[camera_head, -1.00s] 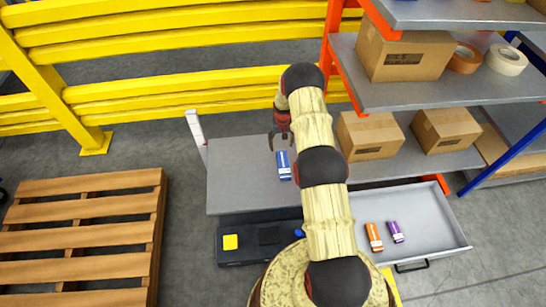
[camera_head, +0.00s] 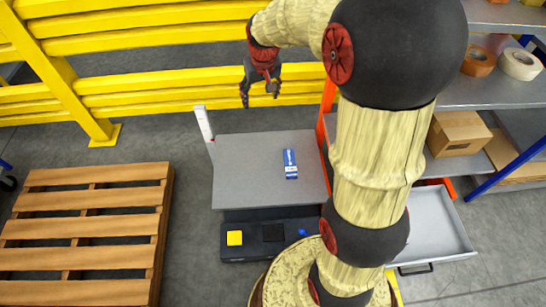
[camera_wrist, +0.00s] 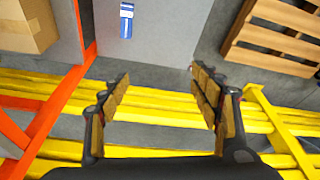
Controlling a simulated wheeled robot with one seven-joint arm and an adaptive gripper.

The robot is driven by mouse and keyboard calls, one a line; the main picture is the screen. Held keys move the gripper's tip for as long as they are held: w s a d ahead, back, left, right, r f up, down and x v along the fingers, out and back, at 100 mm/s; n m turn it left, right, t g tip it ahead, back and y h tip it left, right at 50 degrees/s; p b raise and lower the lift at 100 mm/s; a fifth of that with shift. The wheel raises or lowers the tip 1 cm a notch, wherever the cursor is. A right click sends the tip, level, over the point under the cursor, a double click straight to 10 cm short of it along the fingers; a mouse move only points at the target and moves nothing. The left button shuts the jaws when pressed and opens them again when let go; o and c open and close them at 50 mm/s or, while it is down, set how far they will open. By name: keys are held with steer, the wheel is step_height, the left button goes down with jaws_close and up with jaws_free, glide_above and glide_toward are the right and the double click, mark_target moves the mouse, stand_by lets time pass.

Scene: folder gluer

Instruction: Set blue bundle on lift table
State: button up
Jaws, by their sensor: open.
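The blue bundle (camera_head: 290,163), a small blue box with a white label, lies on the grey top of the lift table (camera_head: 245,185), right of its middle. In the wrist view the blue bundle (camera_wrist: 127,20) shows at the top, on the grey table top (camera_wrist: 160,35). My gripper (camera_head: 259,94) is raised beyond the table's far edge, in front of the yellow rails and apart from the bundle. In the wrist view my gripper (camera_wrist: 160,85) has its fingers spread wide with nothing between them.
Yellow guard rails (camera_head: 180,96) run behind the table. A wooden pallet (camera_head: 90,232) lies at the left. Grey shelves with a cardboard box (camera_head: 457,134) and tape rolls (camera_head: 519,64) stand at the right. A grey drawer (camera_head: 437,225) is open below, partly hidden by my arm.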

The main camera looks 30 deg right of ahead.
steer(key=s+a+r+n+t, duration=0.1)
steer(key=s+a+r, duration=0.35)
steer(key=s, duration=0.25)
steer(key=s+a+r, duration=0.3)
steer(key=s+r, duration=0.2)
steer(key=s, duration=0.1)
steer(key=s+a+n+t, duration=0.1)
steer(key=s+a, duration=0.3)
steer(key=s, duration=1.1)
steer(key=shift+s+a+r+t+y, duration=0.15)
steer(key=shift+a+t+y, duration=0.05)
steer(key=shift+t+y, duration=0.1)
steer(key=shift+r, duration=0.1)
